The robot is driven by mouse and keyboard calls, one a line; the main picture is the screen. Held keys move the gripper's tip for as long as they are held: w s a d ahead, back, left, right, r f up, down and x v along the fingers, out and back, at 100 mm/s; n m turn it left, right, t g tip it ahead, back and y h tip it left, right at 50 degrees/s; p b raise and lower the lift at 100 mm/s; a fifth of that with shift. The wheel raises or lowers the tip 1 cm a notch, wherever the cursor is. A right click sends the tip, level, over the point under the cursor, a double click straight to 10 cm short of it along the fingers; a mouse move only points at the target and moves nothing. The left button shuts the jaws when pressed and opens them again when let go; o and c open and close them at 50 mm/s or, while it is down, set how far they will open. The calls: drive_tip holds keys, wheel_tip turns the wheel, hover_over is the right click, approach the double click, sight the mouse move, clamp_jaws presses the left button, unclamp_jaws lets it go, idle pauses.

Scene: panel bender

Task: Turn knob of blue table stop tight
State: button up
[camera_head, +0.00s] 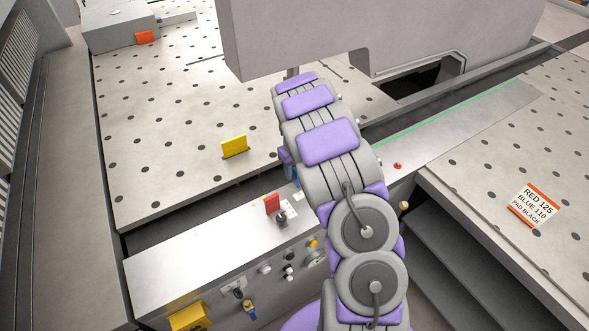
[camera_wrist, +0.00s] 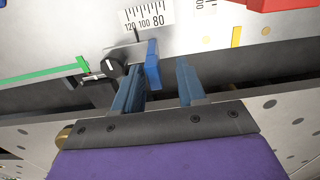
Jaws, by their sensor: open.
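The blue table stop (camera_wrist: 153,66) shows in the wrist view as an upright blue plate beside a metal block. Its black knob (camera_wrist: 115,56) is on the left side of that block. My gripper (camera_wrist: 161,75) is open, with two blue-grey fingers and nothing gripped between them. The blue plate appears in the gap, close to the left finger. The knob is beyond and left of the left fingertip; I cannot tell whether they touch. In the head view my arm hides most of this area, and only a small blue part (camera_head: 288,166) shows at its left edge.
A printed scale (camera_wrist: 147,18) lies behind the stop. A red stop (camera_head: 272,204), a yellow stop (camera_head: 235,147) and a control panel (camera_head: 288,262) stand left of my arm. A sign (camera_head: 535,204) lies on the right table. A dark gap runs under my fingers.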

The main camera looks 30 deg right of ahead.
wheel_tip(320, 180, up, 17)
idle(0.5)
drive_tip(key=shift+r, duration=0.1)
